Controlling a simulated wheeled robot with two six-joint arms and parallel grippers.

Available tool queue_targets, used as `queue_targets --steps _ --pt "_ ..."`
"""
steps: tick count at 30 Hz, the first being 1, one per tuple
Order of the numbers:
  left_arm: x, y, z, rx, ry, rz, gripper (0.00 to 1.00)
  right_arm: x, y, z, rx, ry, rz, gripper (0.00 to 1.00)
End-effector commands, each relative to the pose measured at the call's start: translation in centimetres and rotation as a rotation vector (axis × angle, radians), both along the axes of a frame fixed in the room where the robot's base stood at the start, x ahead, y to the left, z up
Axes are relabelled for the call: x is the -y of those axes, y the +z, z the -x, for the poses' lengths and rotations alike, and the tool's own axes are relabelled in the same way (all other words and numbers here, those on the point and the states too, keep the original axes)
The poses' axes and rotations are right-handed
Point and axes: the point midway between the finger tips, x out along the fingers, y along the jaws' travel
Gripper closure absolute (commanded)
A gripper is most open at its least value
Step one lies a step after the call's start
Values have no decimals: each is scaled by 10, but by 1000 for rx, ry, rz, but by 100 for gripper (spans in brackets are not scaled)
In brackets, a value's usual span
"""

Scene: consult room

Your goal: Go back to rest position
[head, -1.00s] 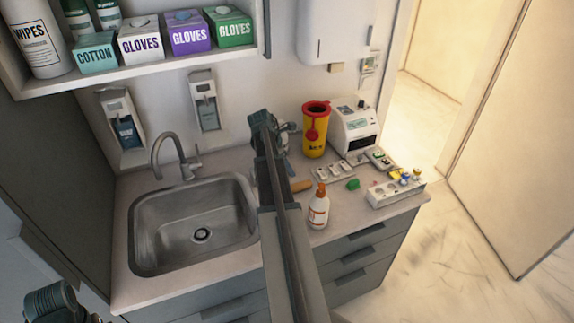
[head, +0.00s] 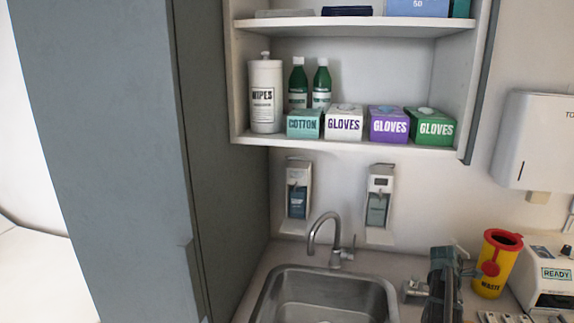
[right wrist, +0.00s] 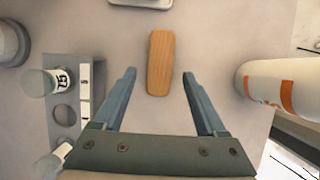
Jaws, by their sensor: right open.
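My right gripper (right wrist: 159,73) is open in the right wrist view, with its two blue-grey fingers apart and nothing gripped. A tan wooden-looking piece (right wrist: 160,62) lies on the counter (right wrist: 218,35) below, seen between and beyond the fingertips. In the head view, my right arm shows at the bottom right, in front of the counter and left of the yellow waste bin (head: 495,268); its fingers are not clear there. My left gripper is in neither current view.
A white bottle with orange markings (right wrist: 275,84) is right of the gripper; a grey rack with holes (right wrist: 65,118) is left. The head view shows a sink (head: 325,312), tap (head: 313,235), shelf of boxes (head: 350,148), tall grey cabinet (head: 110,150) and wall dispensers (head: 380,200).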

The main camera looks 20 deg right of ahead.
Motion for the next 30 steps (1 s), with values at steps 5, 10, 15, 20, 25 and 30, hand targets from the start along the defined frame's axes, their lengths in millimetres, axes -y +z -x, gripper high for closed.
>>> queue_targets --steps 5,10,15,20,25,30 --pt "0 -26 0 0 0 0 0 8 -26 4 1 -1 1 26" --pt "0 -32 0 0 0 0 0 10 -32 6 1 0 0 26" --pt "0 -31 0 0 0 0 0 10 -31 6 1 0 0 26" --pt "0 -31 0 0 0 0 0 10 -31 6 0 0 0 26" --pt "0 -27 0 0 0 0 0 9 -27 6 0 0 0 26" --pt "0 -15 0 0 0 0 0 6 -15 4 0 1 0 26"
